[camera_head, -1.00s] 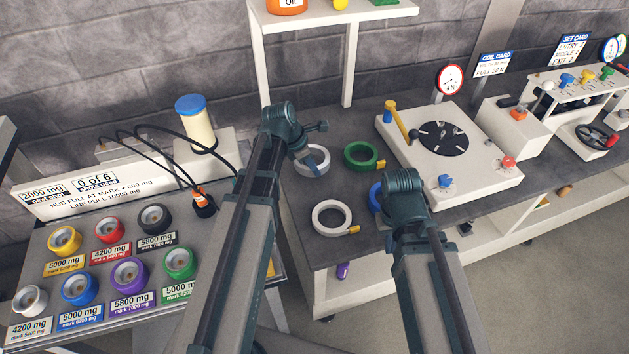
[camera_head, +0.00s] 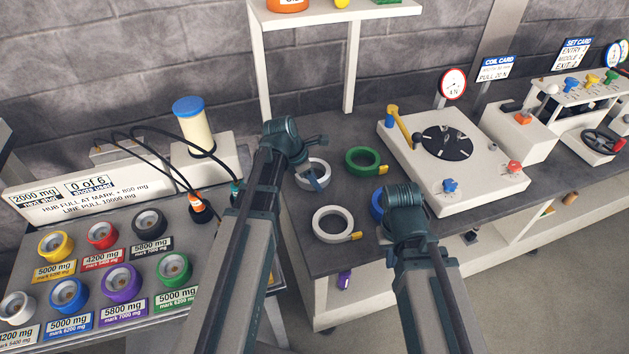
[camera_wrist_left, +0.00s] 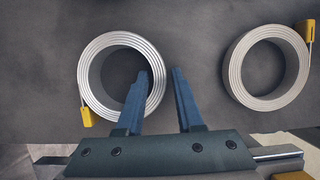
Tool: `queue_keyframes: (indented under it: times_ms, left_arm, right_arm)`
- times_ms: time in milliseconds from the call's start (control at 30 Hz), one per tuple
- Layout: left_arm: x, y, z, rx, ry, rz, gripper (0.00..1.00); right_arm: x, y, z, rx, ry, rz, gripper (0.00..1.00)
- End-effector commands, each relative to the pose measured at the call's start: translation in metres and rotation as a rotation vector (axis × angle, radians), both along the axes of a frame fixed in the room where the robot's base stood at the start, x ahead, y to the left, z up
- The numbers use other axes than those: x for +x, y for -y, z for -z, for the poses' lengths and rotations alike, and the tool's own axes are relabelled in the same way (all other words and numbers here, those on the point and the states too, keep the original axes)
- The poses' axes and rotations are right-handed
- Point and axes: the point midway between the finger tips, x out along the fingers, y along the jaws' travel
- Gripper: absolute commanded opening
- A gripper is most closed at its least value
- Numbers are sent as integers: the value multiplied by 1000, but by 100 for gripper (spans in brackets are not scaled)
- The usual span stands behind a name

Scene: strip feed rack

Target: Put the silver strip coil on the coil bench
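The silver strip coil (camera_head: 325,168) lies flat on the dark bench top (camera_head: 300,258). In the left wrist view the silver coil (camera_wrist_left: 92,72) is a shiny wound ring with a yellow tag at its lower left. My left gripper (camera_wrist_left: 160,72) is open. One finger overlaps the coil's opening and inner right side, the other is just outside its right edge; contact is unclear. In the head view my left gripper (camera_head: 315,181) is at this coil. My right gripper (camera_head: 405,205) is beside a blue coil (camera_head: 377,201); its fingers are hidden. Which surface is the coil bench is not labelled.
A duller whitish coil (camera_head: 318,229) and a green coil (camera_head: 352,161) lie nearby. A white machine (camera_head: 470,190) with a black disc stands to the right, near a coil card (camera_head: 497,68). A shelf post (camera_head: 349,80) stands behind.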

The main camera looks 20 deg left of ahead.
Motion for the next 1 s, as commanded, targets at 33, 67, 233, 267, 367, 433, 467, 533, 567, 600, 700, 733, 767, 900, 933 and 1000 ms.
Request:
queue_keyframes:
  times_ms: [33,67,233,267,367,433,467,533,567,600,700,733,767,900,933,1000]
  left_arm:
    - [0,0,0,0,0,0,46]
    - [0,0,0,0,0,0,46]
    - [0,0,0,0,0,0,46]
    - [0,0,0,0,0,0,46]
    - [0,0,-1,0,0,0,46]
    - [0,0,-3,0,0,0,46]
    - [0,0,-4,0,0,0,46]
    - [-1,-1,-9,0,0,0,46]
    - [-1,-2,-11,0,0,-1,46]
    - [-2,-2,-14,0,0,-1,46]
    - [-4,-6,-26,0,0,-1,46]
    - [-5,-7,-29,0,0,-1,46]
    - [-6,-8,-34,0,0,-1,46]
    - [-11,-15,-55,0,0,-1,46]
    - [-12,-17,-60,0,0,-1,46]
    - [-14,-20,-71,0,-1,-2,46]
  right_arm:
    - [0,0,0,0,0,0,0]
    - [0,0,0,0,0,0,0]
    - [0,0,0,0,0,0,0]
    - [0,0,0,0,0,0,0]
    - [0,0,-1,0,0,0,0]
    - [0,0,-3,0,0,0,0]
    - [0,0,-4,0,0,0,0]
    - [0,0,-9,0,0,0,0]
    - [0,0,-11,0,0,0,0]
    - [0,0,-14,0,0,0,0]
    - [0,0,-25,0,0,0,0]
    - [0,0,-29,0,0,0,0]
    - [0,0,-34,0,0,0,0]
    - [0,0,-55,0,0,0,0]
    - [0,0,-60,0,0,0,0]
    - [0,0,-71,0,0,0,0]
